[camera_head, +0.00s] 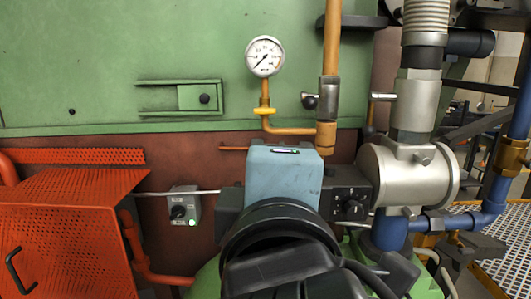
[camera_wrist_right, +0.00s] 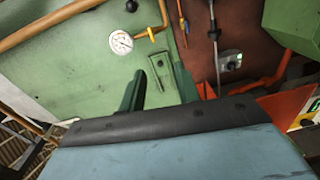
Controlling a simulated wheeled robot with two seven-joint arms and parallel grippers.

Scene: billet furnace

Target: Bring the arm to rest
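A pressure gauge (camera_head: 265,56) stands on a pipe before the green furnace wall (camera_head: 130,50). An orange-red perforated guard (camera_head: 65,240) is at left, a small switch box (camera_head: 184,206) beside it. A silver pipe fitting (camera_head: 405,177) and blue pipe (camera_head: 440,222) stand at right.

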